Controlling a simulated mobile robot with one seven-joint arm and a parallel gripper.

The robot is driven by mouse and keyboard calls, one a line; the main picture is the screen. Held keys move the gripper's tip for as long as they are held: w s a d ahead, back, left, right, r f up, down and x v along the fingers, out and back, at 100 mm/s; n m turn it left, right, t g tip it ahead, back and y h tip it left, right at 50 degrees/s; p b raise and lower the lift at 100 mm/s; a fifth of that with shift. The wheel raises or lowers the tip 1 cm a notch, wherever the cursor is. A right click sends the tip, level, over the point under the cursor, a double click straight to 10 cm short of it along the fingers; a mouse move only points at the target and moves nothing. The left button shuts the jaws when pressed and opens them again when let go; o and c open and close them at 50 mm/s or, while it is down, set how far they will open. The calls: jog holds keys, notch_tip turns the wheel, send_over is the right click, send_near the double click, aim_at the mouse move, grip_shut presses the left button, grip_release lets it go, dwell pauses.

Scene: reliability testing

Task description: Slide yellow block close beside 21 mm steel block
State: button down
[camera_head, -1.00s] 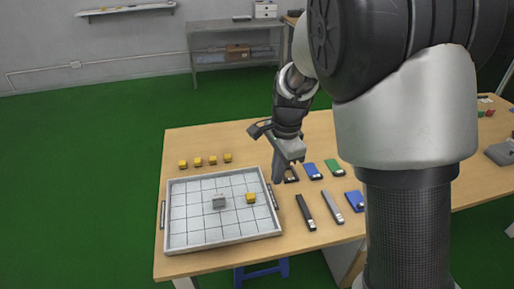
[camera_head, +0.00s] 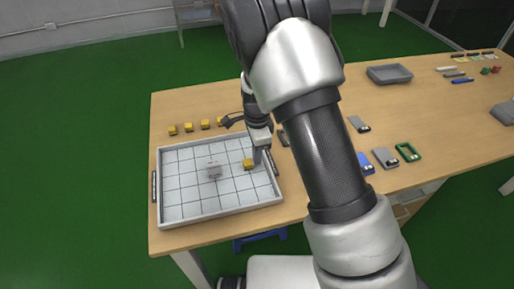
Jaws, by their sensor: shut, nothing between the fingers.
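The yellow block (camera_head: 248,164) sits on the gridded floor of the white tray (camera_head: 187,220), in its right half. The grey steel block (camera_head: 214,170) sits to its left, near the tray's middle, with a gap between them. My gripper (camera_head: 258,160) is shut and empty, pointing down just right of the yellow block, by the tray's right wall. I cannot tell whether the fingers touch the block. My arm hides part of the table to the right.
Several yellow blocks (camera_head: 189,127) stand in a row behind the tray. A dark handle (camera_head: 154,186) is on the tray's left wall. Flat blue (camera_head: 366,163), grey and green pieces lie right of my arm. A grey bin (camera_head: 389,74) stands at the back right.

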aim_at(235, 170)
jog(key=shift+f, duration=0.55)
jog(key=a, duration=0.2)
jog(key=s+a+p, duration=0.1)
jog(key=a, duration=0.1)
jog(key=s+a+p, duration=0.1)
jog(key=a, duration=0.2)
jog(key=shift+r, duration=0.1)
